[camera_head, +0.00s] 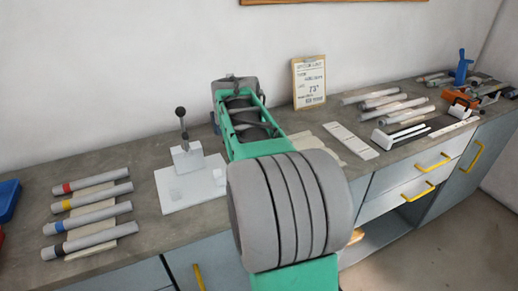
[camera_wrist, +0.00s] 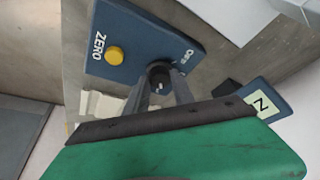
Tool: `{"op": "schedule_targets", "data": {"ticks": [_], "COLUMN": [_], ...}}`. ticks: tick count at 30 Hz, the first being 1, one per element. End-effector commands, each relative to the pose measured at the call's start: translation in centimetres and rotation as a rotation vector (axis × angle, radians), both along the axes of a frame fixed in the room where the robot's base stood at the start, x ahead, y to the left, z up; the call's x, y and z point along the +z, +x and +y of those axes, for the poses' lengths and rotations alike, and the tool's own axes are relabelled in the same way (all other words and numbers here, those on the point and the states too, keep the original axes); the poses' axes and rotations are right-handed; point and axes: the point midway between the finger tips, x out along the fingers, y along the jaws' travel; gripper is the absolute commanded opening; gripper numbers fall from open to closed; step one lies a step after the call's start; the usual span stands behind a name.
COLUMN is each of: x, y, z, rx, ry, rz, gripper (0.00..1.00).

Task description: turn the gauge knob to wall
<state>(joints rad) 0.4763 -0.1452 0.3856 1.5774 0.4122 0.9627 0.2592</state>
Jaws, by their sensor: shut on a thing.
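A blue gauge panel (camera_wrist: 142,36) shows in the wrist view, with a yellow button (camera_wrist: 114,54) beside the word ZERO. A dark round knob (camera_wrist: 160,67) sits near the panel's lower right edge, by small lettering that I cannot read surely. My gripper (camera_wrist: 162,80) is shut on the knob, its two fingers on either side. The knob's pointer and its setting are hidden or too small to tell. In the head view my arm covers most of the gauge; only a small blue edge (camera_head: 214,123) shows beside the wrist.
A white plate with a block and an upright black-knobbed lever (camera_head: 187,158) stands just left of my arm. Colour-banded tubes (camera_head: 92,205) lie at the left. A clipboard (camera_head: 308,83) leans on the wall. More tubes (camera_head: 385,98) and tools lie at the right.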

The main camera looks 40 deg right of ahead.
Motion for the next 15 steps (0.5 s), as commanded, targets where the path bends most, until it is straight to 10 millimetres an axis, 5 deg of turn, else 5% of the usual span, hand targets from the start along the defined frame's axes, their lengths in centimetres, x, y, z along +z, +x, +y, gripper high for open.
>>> {"op": "schedule_targets", "data": {"ticks": [15], "x": [0.01], "y": [0.07], "z": [-0.02], "rx": [-0.104], "ry": [-0.001], "rz": [-0.001], "gripper": [0.0]}}
